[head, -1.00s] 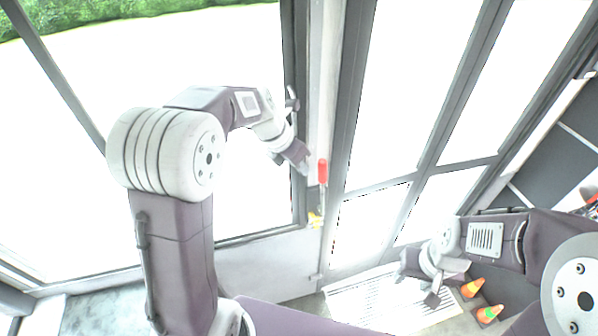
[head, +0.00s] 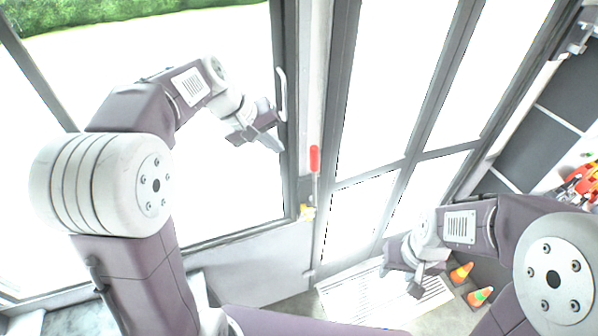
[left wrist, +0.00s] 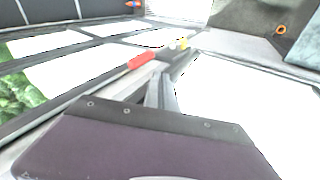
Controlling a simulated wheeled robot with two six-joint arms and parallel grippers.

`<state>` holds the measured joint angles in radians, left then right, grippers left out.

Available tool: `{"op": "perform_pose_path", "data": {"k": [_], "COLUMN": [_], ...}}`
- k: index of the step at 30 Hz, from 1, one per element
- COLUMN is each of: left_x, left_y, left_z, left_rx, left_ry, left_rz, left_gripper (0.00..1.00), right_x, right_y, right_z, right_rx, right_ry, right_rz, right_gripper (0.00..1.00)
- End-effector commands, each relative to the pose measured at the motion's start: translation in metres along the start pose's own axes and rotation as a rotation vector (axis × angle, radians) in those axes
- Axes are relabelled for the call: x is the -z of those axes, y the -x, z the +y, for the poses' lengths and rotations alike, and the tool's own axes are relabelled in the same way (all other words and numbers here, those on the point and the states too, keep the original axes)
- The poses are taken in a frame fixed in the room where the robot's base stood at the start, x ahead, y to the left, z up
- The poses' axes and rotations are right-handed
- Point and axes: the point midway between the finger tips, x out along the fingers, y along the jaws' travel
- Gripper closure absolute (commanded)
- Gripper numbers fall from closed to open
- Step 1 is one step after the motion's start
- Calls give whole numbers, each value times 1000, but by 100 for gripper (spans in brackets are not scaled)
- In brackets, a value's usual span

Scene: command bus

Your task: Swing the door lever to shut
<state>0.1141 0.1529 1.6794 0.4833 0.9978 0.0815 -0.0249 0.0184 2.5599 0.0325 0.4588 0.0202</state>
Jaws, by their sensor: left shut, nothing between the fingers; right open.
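My right gripper (head: 414,283) is open and empty, low over the striped step area.
Two orange cones (head: 461,273) stand at the lower right near my right gripper. A grey post with a curved handle (head: 282,95) rises behind my left gripper. A white ribbed floor panel (head: 345,295) lies below. A red-orange object (head: 580,185) is at the far right.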

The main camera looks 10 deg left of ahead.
Motion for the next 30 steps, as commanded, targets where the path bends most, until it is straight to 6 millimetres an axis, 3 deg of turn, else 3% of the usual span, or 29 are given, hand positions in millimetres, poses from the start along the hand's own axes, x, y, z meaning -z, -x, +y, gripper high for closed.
{"op": "perform_pose_path", "data": {"k": [1,4,8,15,19,30], "left_x": [-4,-2,-1,0,2,14], "left_y": [-21,-19,-18,-16,-27,-103], "left_z": [-15,-20,-27,-28,-27,-23], "left_rx": [-15,-31,-37,-36,-36,-36], "left_ry": [-127,-203,-207,-202,-202,-200], "left_rz": [42,109,161,169,165,161], "left_gripper": [100,100,100,100,100,100], "right_x": [-5,-9,-11,-11,-10,-9], "right_y": [-48,-79,-102,-101,-99,-84], "right_z": [1,2,2,2,2,2], "right_rx": [0,0,0,0,0,0], "right_ry": [0,0,0,0,0,0], "right_rz": [-1,-2,-1,0,0,0], "right_gripper": [53,53,53,53,53,53]}}
